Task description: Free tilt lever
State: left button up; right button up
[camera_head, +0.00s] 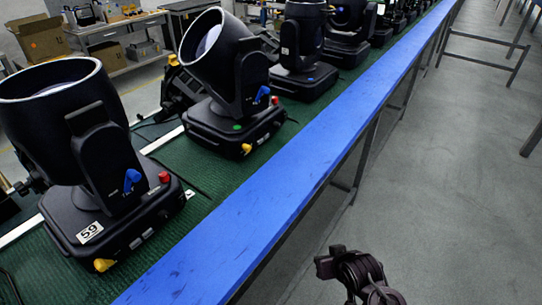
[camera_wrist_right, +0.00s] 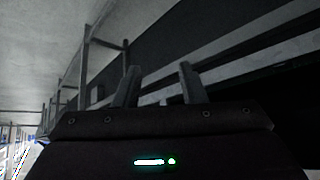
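A black par can fixture (camera_head: 50,120) with a label reading 59 stands at the near left in the head view, its head tilted up. A blue lever (camera_head: 131,180) is on its yoke side, with a red knob (camera_head: 164,177) beside it and a yellow lever (camera_head: 104,265) low on its base. The pictures do not say which is the tilt lever. A second fixture (camera_head: 215,60) behind has a similar blue lever (camera_head: 262,94). My right gripper (camera_head: 326,264) is over the floor, right of the bench and apart from the fixtures. In the wrist view its fingers (camera_wrist_right: 158,80) are apart and empty. My left gripper is out of view.
A green-topped bench (camera_head: 217,185) with a blue edge strip (camera_head: 250,215) carries a row of several more fixtures going back. Grey floor (camera_head: 440,190) to the right is clear near the bench. Cardboard boxes (camera_head: 40,38) and a side table stand at the back left.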

jog(key=w+a+r+t+y, duration=0.15)
jog(key=w+r, duration=0.25)
jog(key=r, duration=0.5)
jog(key=w+a+r+t, duration=0.1)
jog(key=w+r+t, duration=0.2)
jog(key=r, duration=0.7)
jog(key=n+t+y+p, duration=0.1)
jog(key=n+t+y, duration=0.15)
jog(key=y, duration=0.45)
send_near(267, 93)
jog(key=shift+t, duration=0.3)
jog(key=p+x, duration=0.1)
jog(key=x, duration=0.6)
jog(key=shift+a+p, duration=0.2)
jog(key=shift+p, duration=0.2)
jog(key=shift+w+a+f, duration=0.15)
jog(key=shift+w+a, duration=0.1)
jog(key=shift+w, duration=0.3)
jog(key=shift+c, duration=0.4)
grip_shut()
